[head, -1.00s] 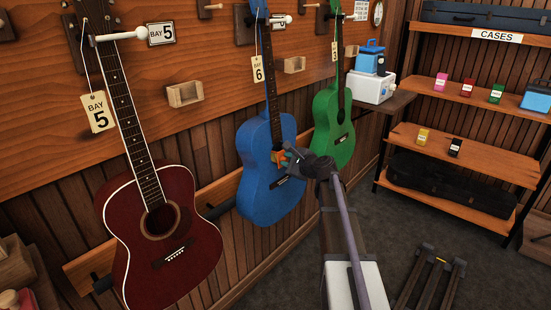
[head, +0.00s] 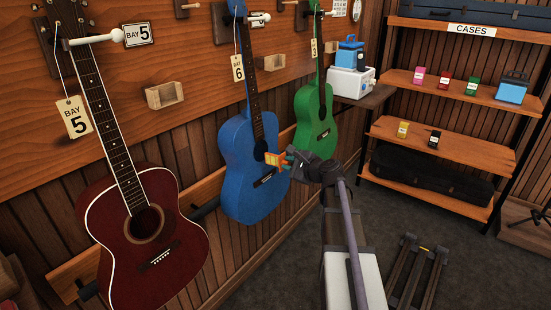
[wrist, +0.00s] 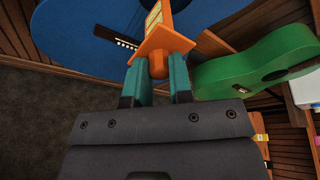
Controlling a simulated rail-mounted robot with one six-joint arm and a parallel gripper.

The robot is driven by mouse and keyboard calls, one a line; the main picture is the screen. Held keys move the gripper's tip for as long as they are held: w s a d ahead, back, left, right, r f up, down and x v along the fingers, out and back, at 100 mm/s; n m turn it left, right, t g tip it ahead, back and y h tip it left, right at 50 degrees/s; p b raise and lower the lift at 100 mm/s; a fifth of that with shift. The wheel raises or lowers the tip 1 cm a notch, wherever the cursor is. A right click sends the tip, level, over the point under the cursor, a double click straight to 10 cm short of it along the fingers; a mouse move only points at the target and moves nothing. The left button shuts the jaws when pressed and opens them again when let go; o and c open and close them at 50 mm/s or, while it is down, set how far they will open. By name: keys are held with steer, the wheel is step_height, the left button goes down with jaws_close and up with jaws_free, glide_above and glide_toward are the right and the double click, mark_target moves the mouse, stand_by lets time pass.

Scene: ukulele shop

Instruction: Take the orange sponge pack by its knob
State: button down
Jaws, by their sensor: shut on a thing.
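The orange sponge pack (head: 275,159) shows in front of the blue ukulele (head: 240,185), just right of its sound hole. My gripper (head: 289,158) is shut on the pack's knob. In the wrist view the orange knob (wrist: 158,69) sits between my two teal fingers, with the pack's wide orange plate (wrist: 165,42) and pale label beyond the fingertips. The blue body (wrist: 85,30) lies behind the pack. The pack looks clear of the sound hole, but I cannot tell its exact distance from the strings.
A dark red ukulele (head: 150,245) hangs at left and a green one (head: 314,125) at right. Small wooden boxes (head: 164,94) are fixed to the wall. Shelves (head: 445,145) at right hold several small coloured packs. The floor between is open, with a dark stand (head: 418,270) on it.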

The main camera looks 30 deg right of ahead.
steer(key=s+d+f+b, duration=0.1)
steer(key=s+d+f, duration=0.1)
steer(key=s, duration=1.1)
steer(key=shift+d+b, duration=0.3)
steer(key=shift+d, duration=0.6)
